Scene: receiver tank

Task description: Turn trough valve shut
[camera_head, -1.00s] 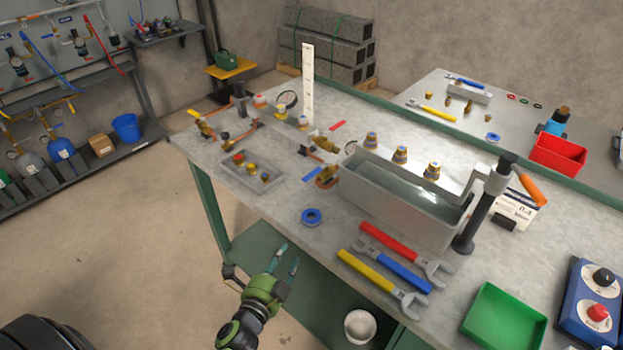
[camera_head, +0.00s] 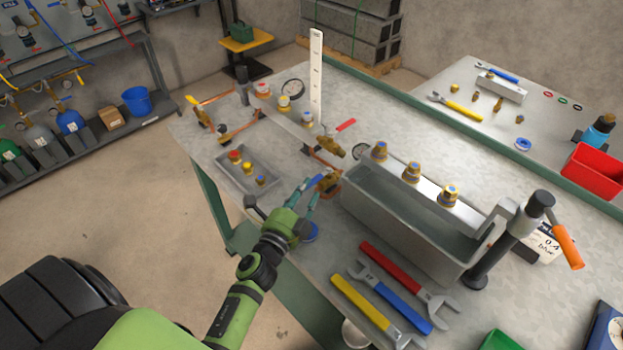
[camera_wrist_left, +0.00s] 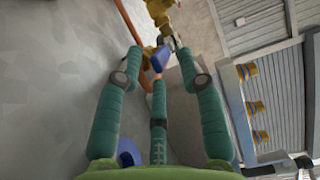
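The trough valve (camera_head: 331,184) is a brass body with a blue lever, on the bench just left of the grey water trough (camera_head: 395,236). Its blue lever (camera_wrist_left: 160,58) shows between the fingertips in the left wrist view, with the brass body beyond it. My left gripper (camera_head: 309,192) is at the lever, its teal fingers spread on both sides of it. The fingers look open, with gaps to the lever. The gripper partly covers the valve's near side in the head view. My right gripper is not in view.
A blue ring (camera_head: 311,232) lies under the gripper. A grey tray (camera_head: 249,172) with fittings is to the left. Red, blue and yellow wrenches (camera_head: 362,305) lie in front of the trough. Brass-and-blue fittings (camera_head: 411,172) line its back.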

